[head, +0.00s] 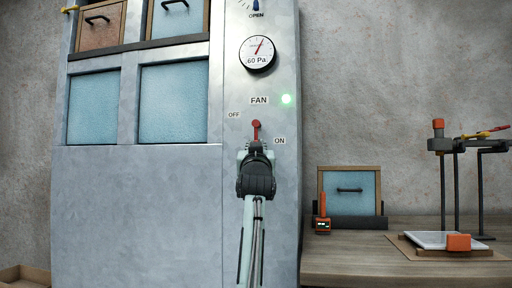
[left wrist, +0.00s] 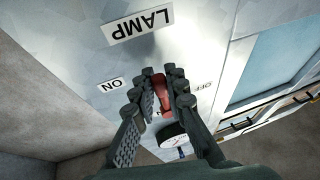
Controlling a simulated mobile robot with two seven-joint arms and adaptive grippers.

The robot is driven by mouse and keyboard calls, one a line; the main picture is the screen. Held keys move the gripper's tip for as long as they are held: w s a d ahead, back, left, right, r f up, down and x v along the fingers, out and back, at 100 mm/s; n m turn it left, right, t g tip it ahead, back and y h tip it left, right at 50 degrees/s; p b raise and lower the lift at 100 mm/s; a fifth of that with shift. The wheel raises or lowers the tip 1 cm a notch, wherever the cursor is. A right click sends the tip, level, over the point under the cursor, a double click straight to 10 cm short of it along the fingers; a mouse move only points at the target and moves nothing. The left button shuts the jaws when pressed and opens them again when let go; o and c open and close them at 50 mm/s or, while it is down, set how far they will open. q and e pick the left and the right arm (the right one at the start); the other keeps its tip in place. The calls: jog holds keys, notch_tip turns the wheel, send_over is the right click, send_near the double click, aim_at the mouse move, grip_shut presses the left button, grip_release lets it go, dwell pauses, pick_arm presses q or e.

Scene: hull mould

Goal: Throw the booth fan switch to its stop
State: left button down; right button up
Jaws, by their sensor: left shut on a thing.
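The fan switch is a red lever (head: 256,130) on the metal booth panel, under the FAN label (head: 259,100). It points about straight up, with the OFF label (head: 234,115) to its left and the ON label (head: 280,140) to its right. The green lamp (head: 286,99) above ON is lit. My left gripper (head: 256,148) is at the lever from below and hides its base. In the left wrist view the red lever (left wrist: 162,92) lies between the fingers of my left gripper (left wrist: 168,85), which is shut on it. My right gripper is not in view.
A pressure gauge (head: 258,53) sits above the switch. Blue filter panels (head: 174,103) fill the booth front at left. At right a wooden bench (head: 345,258) carries a framed filter (head: 350,185), an orange device (head: 322,224), a white tray (head: 420,239) and dark stands (head: 480,190).

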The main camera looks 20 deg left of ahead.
pick_arm(q)
jog(key=c, duration=1.5)
grip_release()
jog(key=shift+c, duration=0.2)
jog(key=v, duration=1.2)
jog(key=shift+d, duration=0.1)
